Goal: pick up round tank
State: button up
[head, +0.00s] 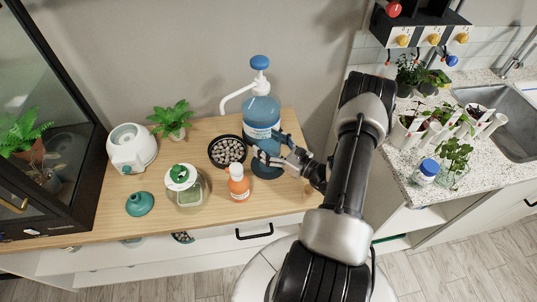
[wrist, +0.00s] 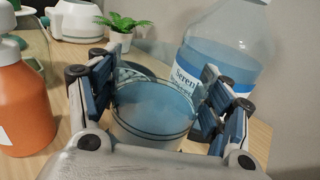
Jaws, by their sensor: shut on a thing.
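The round tank (wrist: 150,122) is a clear, open vessel with a bluish inside and dark lines around its rim. It fills the space between the fingers in the wrist view. My gripper (wrist: 162,92) is shut on it, with one finger on each side of its wall. In the head view my gripper (head: 268,147) is at the right part of the wooden counter, in front of the blue water bottle. There the tank is hard to make out among the fingers. Whether its base touches the counter is hidden.
The blue water bottle (head: 262,115) with a pump stands just behind my gripper. An orange bottle (head: 238,184) is close on the left, beside a black pebble dish (head: 214,160) and a green-lidded jar (head: 190,194). A small plant (head: 170,116) stands farther left.

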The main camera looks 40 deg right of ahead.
jog(key=c, duration=0.8)
jog(key=shift+r, duration=0.2)
